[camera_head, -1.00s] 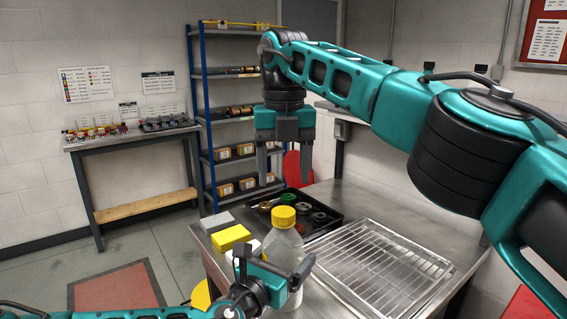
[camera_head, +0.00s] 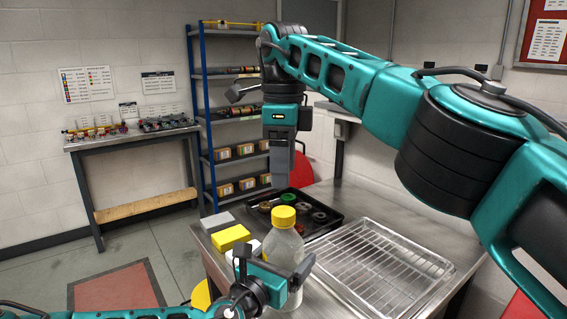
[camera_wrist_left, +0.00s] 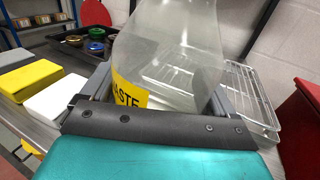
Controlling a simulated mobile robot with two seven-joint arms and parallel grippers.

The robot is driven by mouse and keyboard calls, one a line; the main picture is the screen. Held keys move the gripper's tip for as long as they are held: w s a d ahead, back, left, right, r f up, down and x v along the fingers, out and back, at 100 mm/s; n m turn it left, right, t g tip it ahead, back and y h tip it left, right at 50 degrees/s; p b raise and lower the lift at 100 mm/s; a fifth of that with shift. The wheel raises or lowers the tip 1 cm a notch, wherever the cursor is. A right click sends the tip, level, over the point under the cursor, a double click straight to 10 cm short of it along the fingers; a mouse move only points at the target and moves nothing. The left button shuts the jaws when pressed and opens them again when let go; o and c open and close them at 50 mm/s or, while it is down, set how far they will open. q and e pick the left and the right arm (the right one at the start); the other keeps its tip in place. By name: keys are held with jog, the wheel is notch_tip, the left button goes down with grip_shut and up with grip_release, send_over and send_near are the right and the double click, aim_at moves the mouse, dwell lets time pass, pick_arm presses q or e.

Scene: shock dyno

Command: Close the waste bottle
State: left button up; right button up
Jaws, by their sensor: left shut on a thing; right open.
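The waste bottle (camera_head: 283,246) is clear with a yellow cap (camera_head: 284,216) on its neck, and stands upright on the metal bench. Whether the cap is tight cannot be told. My left gripper (camera_head: 275,270) is shut around the bottle's body. In the left wrist view the bottle (camera_wrist_left: 170,50) fills the space between the fingers, with a yellow WASTE label (camera_wrist_left: 128,92) low on it; its cap is out of that view. My right gripper (camera_head: 282,172) points down above and behind the cap, apart from it, open and empty; its fingers overlap in the head view.
A wire rack (camera_head: 375,268) lies right of the bottle. A black tray (camera_head: 325,231) with several small parts sits behind it. Yellow (camera_head: 231,236), grey (camera_head: 217,222) and white blocks lie to the left. A blue shelf (camera_head: 203,120) stands further back.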

aim_at(284, 211)
jog(key=shift+f, duration=4)
jog(key=shift+c, duration=0.5)
jog(key=c, duration=1)
jog(key=m, duration=1.1)
jog(key=o, duration=1.2)
jog(key=shift+c, duration=0.2)
